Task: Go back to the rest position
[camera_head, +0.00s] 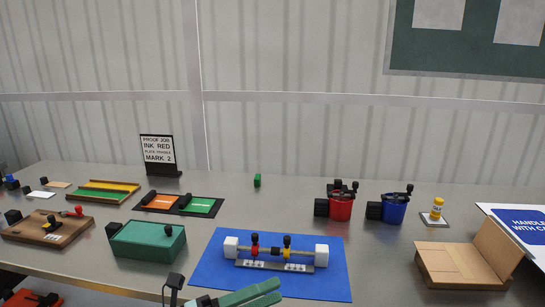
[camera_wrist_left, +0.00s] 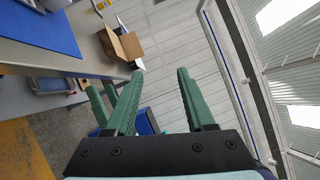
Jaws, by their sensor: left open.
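My left gripper (camera_head: 264,291) is at the bottom edge of the head view, in front of the blue mat (camera_head: 222,268). Its two green fingers point to the right. In the left wrist view, the left gripper (camera_wrist_left: 160,72) is open, with a wide empty gap between its fingers. It holds nothing and touches nothing that I can see. More green bars (camera_wrist_left: 97,105) show beyond its fingers there; I cannot tell what they are. I cannot make out my right gripper in either view.
The blue mat carries a roller device (camera_head: 270,253) with white end blocks. A teal box (camera_head: 147,240) is left of it. A red pot (camera_head: 341,208), a blue pot (camera_head: 393,211) and an open cardboard box (camera_head: 462,265) are to the right.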

